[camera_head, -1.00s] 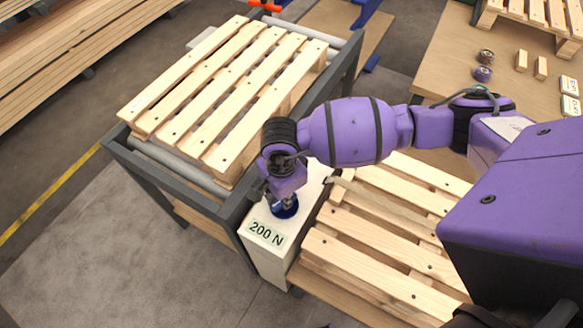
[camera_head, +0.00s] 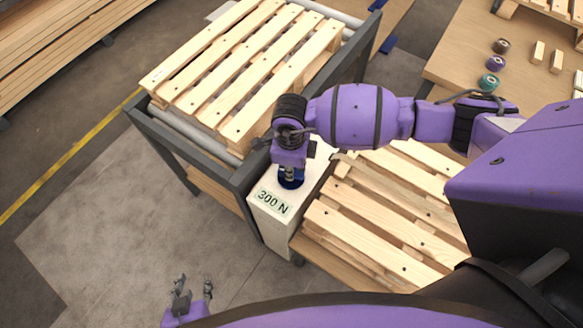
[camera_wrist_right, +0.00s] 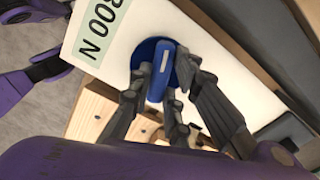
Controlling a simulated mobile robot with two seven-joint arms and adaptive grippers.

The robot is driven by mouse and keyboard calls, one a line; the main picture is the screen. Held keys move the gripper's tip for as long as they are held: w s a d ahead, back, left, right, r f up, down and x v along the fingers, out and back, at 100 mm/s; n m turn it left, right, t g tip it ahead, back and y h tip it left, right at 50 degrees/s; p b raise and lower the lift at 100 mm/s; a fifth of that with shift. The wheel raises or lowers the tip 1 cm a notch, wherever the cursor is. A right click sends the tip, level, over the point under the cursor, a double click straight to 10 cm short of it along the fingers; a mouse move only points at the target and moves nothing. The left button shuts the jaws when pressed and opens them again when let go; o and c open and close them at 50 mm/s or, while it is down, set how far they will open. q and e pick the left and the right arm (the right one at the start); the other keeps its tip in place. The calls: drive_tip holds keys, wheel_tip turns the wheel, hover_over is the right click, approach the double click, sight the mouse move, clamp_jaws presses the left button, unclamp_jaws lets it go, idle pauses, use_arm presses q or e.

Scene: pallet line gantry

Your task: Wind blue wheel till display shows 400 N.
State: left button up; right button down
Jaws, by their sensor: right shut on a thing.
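The blue wheel (camera_head: 291,181) sits on top of a white box (camera_head: 268,228) beside the roller frame. The display (camera_head: 272,202) on the box reads 300 N. My right gripper, at the end of the arm reaching in from the right, points down at the wheel and hides most of it in the head view. In the right wrist view, my right gripper (camera_wrist_right: 160,108) is shut on the raised grip of the blue wheel (camera_wrist_right: 152,48), with fingers on both sides. My left gripper (camera_head: 194,287) is open and empty, low over the floor at the bottom left.
A wooden pallet (camera_head: 245,70) lies on the grey roller frame (camera_head: 190,150) behind the box. More pallets (camera_head: 375,225) are stacked right of it. A table (camera_head: 450,60) at the top right holds tape rolls and small wood blocks. Floor at lower left is clear.

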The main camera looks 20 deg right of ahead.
drive_tip(key=shift+w+d+r, duration=0.1)
drive_tip(key=shift+w+r, duration=0.1)
drive_tip(key=shift+w, duration=0.05)
idle(0.3)
drive_tip(key=c, duration=1.6)
unclamp_jaws()
drive_tip(key=shift+s, duration=0.1)
drive_tip(key=shift+c, duration=0.2)
drive_tip(key=shift+f, duration=0.1)
drive_tip(key=shift+s, duration=0.1)
wheel_tip(320, 180, up, 12)
